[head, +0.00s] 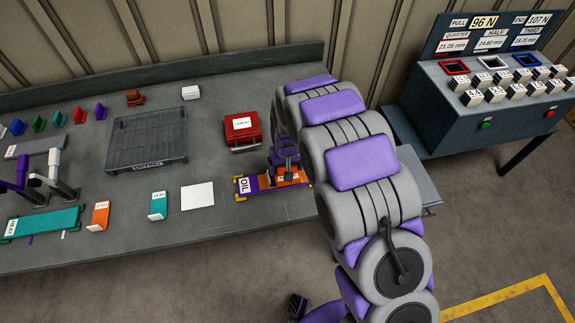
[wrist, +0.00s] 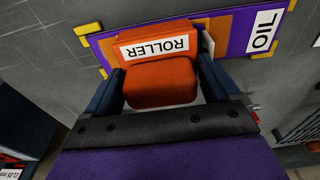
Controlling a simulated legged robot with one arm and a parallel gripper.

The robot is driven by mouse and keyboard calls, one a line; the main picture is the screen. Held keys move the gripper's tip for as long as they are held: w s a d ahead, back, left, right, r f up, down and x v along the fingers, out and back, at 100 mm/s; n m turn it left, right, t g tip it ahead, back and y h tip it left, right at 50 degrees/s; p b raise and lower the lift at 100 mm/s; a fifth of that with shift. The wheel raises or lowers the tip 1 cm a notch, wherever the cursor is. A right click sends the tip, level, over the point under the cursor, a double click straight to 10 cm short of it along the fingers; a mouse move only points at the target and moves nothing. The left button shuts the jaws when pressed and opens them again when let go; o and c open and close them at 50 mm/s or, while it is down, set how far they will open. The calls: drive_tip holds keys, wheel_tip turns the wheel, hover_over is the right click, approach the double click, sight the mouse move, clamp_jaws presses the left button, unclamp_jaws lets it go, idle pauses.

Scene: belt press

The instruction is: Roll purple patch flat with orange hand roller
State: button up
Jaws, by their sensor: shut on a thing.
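The orange hand roller (wrist: 160,82), labelled ROLLER, is between the two fingers of my gripper (wrist: 160,88) in the wrist view. The fingers are shut on its orange body. The roller is over a purple patch (wrist: 233,32) labelled OIL, which has an orange area beside it and yellow corner pieces. I cannot tell whether the roller touches the patch. In the head view, the purple patch (head: 245,184) lies near the front edge of the table. My gripper (head: 288,170) is above its right part, and my arm hides some of it.
A red case (head: 241,129) stands just behind the patch. A white sheet (head: 197,195) and a teal labelled block (head: 158,206) lie to its left. A dark grid rack (head: 148,140) is farther left. A console (head: 485,95) with buttons stands at the right.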

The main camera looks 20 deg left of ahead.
drive_tip(key=shift+r+p, duration=0.9)
drive_tip(key=shift+r, duration=2.55)
